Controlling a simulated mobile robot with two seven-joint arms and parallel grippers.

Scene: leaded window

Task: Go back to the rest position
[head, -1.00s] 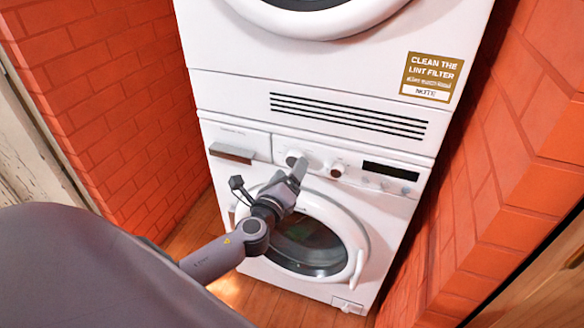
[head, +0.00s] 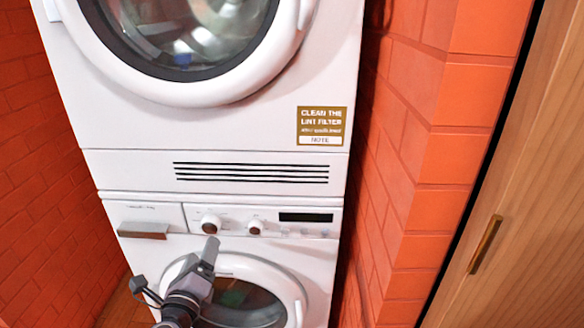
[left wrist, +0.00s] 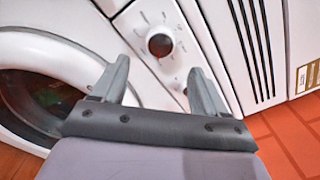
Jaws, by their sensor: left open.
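My left gripper (head: 207,258) is in front of the lower machine, a white front-loading washer (head: 150,212), just below its two round knobs. In the left wrist view my left gripper (left wrist: 158,82) has its two grey fingers apart with nothing between them. A round knob (left wrist: 160,43) shows beyond the fingertips, apart from them. In the head view the left knob (head: 210,223) is just above the fingertips. The washer's round door (head: 262,268) is shut and partly hidden behind my gripper. My right gripper is in neither view.
A white dryer (head: 200,125) with a round glass door (head: 190,35) is stacked on the washer. Orange brick walls stand close on the left (head: 50,180) and right (head: 420,150). A wooden door (head: 530,200) with a handle (head: 485,245) is at the far right.

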